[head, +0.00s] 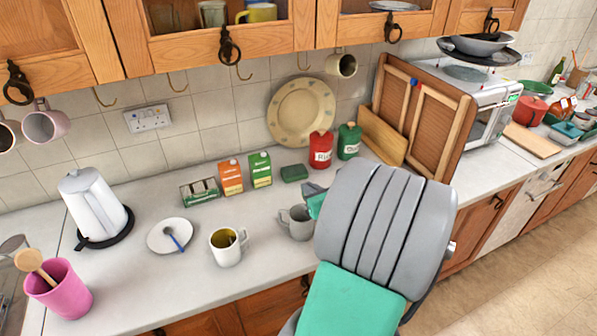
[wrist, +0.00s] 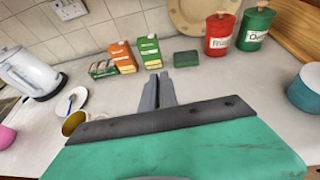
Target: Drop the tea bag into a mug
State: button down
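No tea bag can be made out clearly. A white mug with a yellow inside (head: 226,256) stands upright on the worktop, and something dark that I cannot identify shows inside it. Part of this mug also shows in the wrist view (wrist: 68,128). A grey mug (head: 298,225) stands to its right, close to my gripper in the head view. My gripper (head: 309,188) is above the worktop by the grey mug. In the wrist view its grey fingers (wrist: 159,76) are together, with nothing visible between them. The gripper body hides the worktop below.
A small open box (head: 200,192), orange carton (head: 231,177), green carton (head: 260,169), red canister (head: 321,150) and green canister (head: 349,140) stand along the wall. A saucer with a spoon (head: 165,236) and a kettle (head: 93,205) are left. A teal vessel (wrist: 304,92) is right.

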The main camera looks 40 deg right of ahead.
jog(key=f+b, duration=0.1)
jog(key=f, duration=0.1)
jog(key=f+b, duration=0.1)
jog(key=f, duration=0.1)
jog(key=f+b, duration=0.2)
jog(key=shift+s+d, duration=0.2)
jog(key=shift+d, duration=0.05)
jog(key=shift+r, duration=0.1)
jog(key=c, duration=1.6)
grip_release()
jog(key=shift+o, duration=0.2)
jog(key=v, duration=0.8)
jog(key=shift+b, duration=0.3)
